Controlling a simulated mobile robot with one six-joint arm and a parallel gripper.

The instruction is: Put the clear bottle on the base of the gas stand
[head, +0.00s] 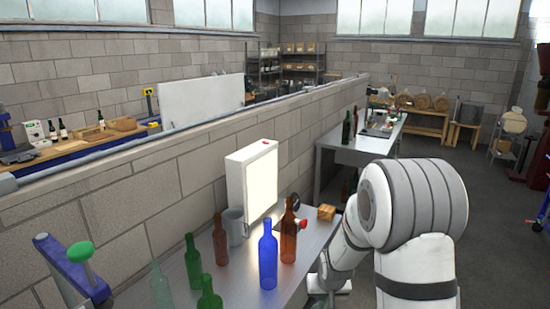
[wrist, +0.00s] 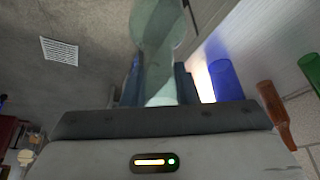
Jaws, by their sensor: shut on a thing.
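My gripper (wrist: 158,82) is shut on a clear, slightly greenish bottle (wrist: 158,35) in the wrist view. The bottle stands out between the two fingers, and its far end is cut off by the top edge. In the head view my arm is at the right, and the gripper and held bottle are hidden or out of frame. I cannot pick out the gas stand or its base for certain. A small red knob (head: 303,224) shows behind a brown bottle, on something mostly hidden.
The bench (head: 240,280) holds a blue bottle (head: 267,255), brown bottles (head: 288,232), green bottles (head: 193,262), a pale bottle (head: 161,287), a grey jug (head: 235,226), a lit panel (head: 252,184) and a wooden block (head: 326,212). A blue frame with a green knob (head: 80,252) stands left.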

